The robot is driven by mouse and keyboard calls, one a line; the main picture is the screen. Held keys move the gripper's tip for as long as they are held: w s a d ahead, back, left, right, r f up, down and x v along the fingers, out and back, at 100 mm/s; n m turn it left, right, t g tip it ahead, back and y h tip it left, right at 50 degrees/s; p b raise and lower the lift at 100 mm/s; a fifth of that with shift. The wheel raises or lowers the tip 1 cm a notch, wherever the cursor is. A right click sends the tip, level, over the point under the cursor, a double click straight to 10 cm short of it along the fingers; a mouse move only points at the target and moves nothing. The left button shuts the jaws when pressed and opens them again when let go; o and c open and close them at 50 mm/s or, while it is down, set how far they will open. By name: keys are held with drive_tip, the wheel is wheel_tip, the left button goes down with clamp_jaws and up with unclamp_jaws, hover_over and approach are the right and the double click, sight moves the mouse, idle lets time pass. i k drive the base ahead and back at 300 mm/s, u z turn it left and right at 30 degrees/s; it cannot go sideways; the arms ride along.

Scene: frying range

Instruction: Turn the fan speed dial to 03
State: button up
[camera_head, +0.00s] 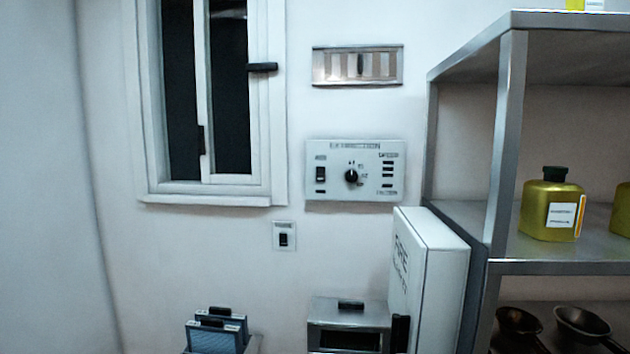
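The fan speed dial (351,176) is a small black round knob on a light grey control panel (330,190) on the back wall. Small marks surround the knob, but they are too blurred to read with certainty, and I cannot tell which one the pointer faces. A black rocker switch (320,174) sits left of the dial on the same panel. A column of small dark bars (388,170) is to its right. My gripper is not in view.
A window (280,100) is to the left and a vent (358,66) above the panel. A small wall switch (284,237) is below left. A white box marked FIRE (430,260) juts out below right, beside a metal shelf (505,130). A metal appliance (350,308) stands below.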

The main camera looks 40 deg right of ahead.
sight(352, 175)
drive_tip(key=u, duration=0.1)
drive_tip(key=i, duration=1.15)
drive_tip(key=z, duration=1.8)
